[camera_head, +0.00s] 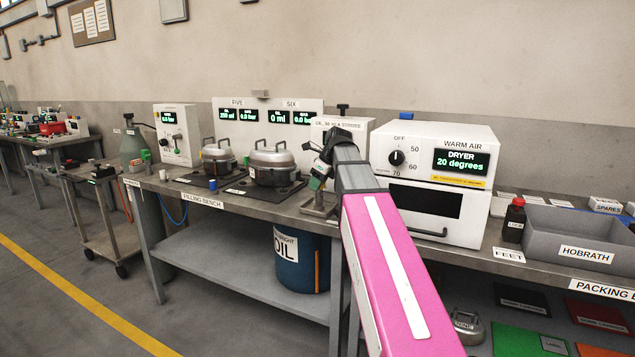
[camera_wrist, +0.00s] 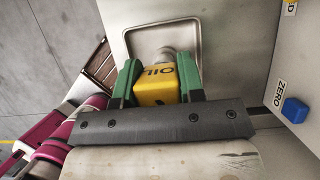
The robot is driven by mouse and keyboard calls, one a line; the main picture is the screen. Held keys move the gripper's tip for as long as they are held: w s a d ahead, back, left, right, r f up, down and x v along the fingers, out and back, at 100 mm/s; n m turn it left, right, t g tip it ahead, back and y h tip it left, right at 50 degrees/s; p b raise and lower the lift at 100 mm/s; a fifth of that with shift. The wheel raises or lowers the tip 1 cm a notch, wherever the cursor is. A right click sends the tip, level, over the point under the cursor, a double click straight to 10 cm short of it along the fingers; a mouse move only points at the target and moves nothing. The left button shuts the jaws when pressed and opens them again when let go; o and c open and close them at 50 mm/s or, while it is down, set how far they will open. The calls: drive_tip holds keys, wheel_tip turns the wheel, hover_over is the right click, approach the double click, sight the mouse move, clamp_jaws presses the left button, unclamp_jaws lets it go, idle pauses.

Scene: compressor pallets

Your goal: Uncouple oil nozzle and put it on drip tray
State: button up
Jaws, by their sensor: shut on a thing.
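The oil nozzle (camera_wrist: 157,92) is a yellow block marked OIL with a grey round end. It sits between the green fingers of my gripper (camera_wrist: 158,85), which is shut on it. Past the nozzle in the wrist view is a square metal tray (camera_wrist: 192,57) with a raised rim, which looks like the drip tray. The nozzle's grey end overlaps the tray in the picture; I cannot tell whether they touch. In the head view my gripper (camera_head: 319,172) is low over the bench, in front of the oil dispenser (camera_head: 358,130), and my arm hides part of that area.
Two metal pots (camera_head: 273,163) stand on dark plates to the left. The warm air dryer (camera_head: 435,175) stands close on the right. In the wrist view a panel with a blue ZERO button (camera_wrist: 295,110) rises at the right. The filling bench's front edge (camera_head: 230,207) is clear.

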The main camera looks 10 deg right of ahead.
drive_tip(key=shift+f, duration=0.1)
drive_tip(key=o, duration=1.2)
drive_tip(key=shift+c, duration=0.2)
drive_tip(key=v, duration=1)
drive_tip(key=shift+r, duration=0.3)
drive_tip(key=shift+s+d, duration=0.15)
